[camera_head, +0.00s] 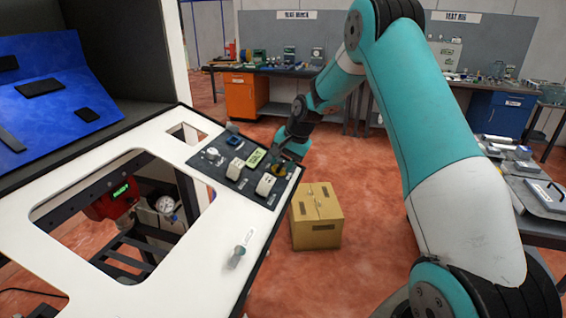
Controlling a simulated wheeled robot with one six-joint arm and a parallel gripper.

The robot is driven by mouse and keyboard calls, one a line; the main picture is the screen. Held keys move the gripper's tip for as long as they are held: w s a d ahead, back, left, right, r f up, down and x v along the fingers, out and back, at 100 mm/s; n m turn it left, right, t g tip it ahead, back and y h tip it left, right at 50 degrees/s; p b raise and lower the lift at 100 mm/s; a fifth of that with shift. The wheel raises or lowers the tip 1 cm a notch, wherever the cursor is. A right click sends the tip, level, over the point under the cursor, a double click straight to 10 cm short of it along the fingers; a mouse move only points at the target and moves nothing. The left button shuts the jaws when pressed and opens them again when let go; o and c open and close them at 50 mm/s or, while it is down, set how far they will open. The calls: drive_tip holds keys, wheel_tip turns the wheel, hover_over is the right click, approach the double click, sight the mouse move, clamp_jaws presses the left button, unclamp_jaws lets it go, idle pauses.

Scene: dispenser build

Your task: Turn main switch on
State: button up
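A dark control panel (228,183) is set in the right part of the white sloping console. It carries several controls and a small green label or display (255,157). A round yellow-rimmed control (280,170) sits at its upper right; I cannot tell for sure whether it is the main switch. My gripper (283,158) is at this control, its tip partly covering it. Whether they touch is not clear. The fingers are dark and too small to tell open from shut. A grey knob (238,256) sits lower on the white surface.
The white console (200,262) has a large cutout showing a red device with a green readout (121,190) and a gauge (165,204). A cardboard box (317,217) stands on the red floor right of the console. Workbenches line the back and right.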

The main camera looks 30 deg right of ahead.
drive_tip(key=b+v, duration=0.4)
drive_tip(key=v, duration=1.3)
drive_tip(key=shift+r, duration=0.2)
drive_tip(key=s+a+f+n+g+b, duration=0.1)
drive_tip(key=s+a+n, duration=0.25)
drive_tip(key=a, duration=0.35)
drive_tip(key=s+a+f+n+y+b, duration=0.1)
drive_tip(key=s+a+f+n+b, duration=0.1)
drive_tip(key=s+a, duration=0.35)
drive_tip(key=s+a+f+n+g+b, duration=0.1)
drive_tip(key=s+a+n, duration=0.15)
drive_tip(key=a, duration=0.55)
drive_tip(key=s+a+f+n+b, duration=0.1)
drive_tip(key=s+a+f+n, duration=0.3)
drive_tip(key=s, duration=0.5)
drive_tip(key=s+a+f+n+g+b, duration=0.1)
drive_tip(key=s+a+f+n, duration=0.3)
drive_tip(key=s, duration=0.6)
drive_tip(key=shift+s+a+n+g+y+b, duration=0.25)
drive_tip(key=shift+a+n+g+y+b, duration=0.05)
drive_tip(key=shift+a+n, duration=0.7)
